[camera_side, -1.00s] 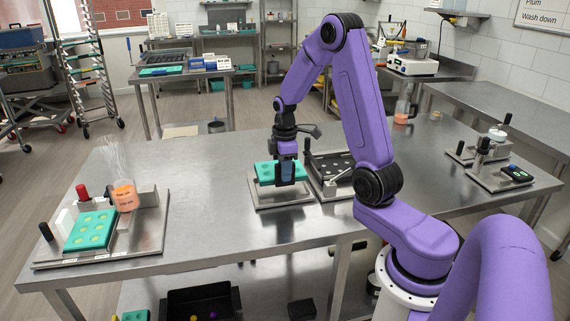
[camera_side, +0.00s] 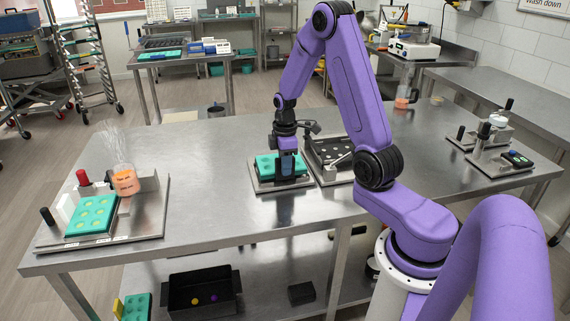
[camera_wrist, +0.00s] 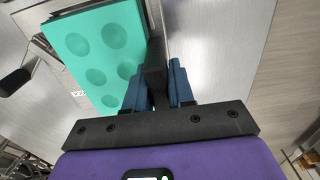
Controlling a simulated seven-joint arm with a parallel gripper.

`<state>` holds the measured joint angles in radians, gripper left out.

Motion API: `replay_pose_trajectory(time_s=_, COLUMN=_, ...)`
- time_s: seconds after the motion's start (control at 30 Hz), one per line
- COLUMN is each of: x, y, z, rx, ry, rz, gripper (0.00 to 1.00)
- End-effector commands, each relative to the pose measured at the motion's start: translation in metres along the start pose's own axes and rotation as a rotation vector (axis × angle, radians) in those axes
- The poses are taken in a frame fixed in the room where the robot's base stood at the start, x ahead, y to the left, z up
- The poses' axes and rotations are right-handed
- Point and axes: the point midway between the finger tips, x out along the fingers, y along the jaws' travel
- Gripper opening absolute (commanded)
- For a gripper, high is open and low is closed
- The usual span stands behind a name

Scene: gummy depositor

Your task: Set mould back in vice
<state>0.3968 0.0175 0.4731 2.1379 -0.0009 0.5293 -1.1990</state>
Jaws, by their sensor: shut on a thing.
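A teal mould (camera_side: 266,166) with round cavities is at the middle fixture (camera_side: 283,187), a steel plate on the table that I take to be the vice. It also shows in the wrist view (camera_wrist: 76,42), lying flat-looking at upper left. My gripper (camera_side: 286,175) points down over the mould's front right part. In the wrist view my gripper (camera_wrist: 157,92) has its blue fingers shut on a dark upright piece (camera_wrist: 155,75) at the mould's edge. The mould looks level and low on the plate; whether it touches fully is hidden.
A tray-like fixture with a lever (camera_side: 333,160) stands close to the right. At the left, another plate (camera_side: 150,222) bears a second teal mould (camera_side: 94,213) and an orange-filled beaker (camera_side: 125,181). The table's front middle is clear.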

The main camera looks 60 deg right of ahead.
Motion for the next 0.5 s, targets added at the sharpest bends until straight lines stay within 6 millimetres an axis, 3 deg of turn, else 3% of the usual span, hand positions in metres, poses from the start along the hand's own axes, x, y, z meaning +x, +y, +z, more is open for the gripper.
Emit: replay_pose_trajectory(time_s=0.5, x=0.013, y=0.0, z=0.0, rx=0.0, ry=0.0, rz=0.0, gripper=0.0)
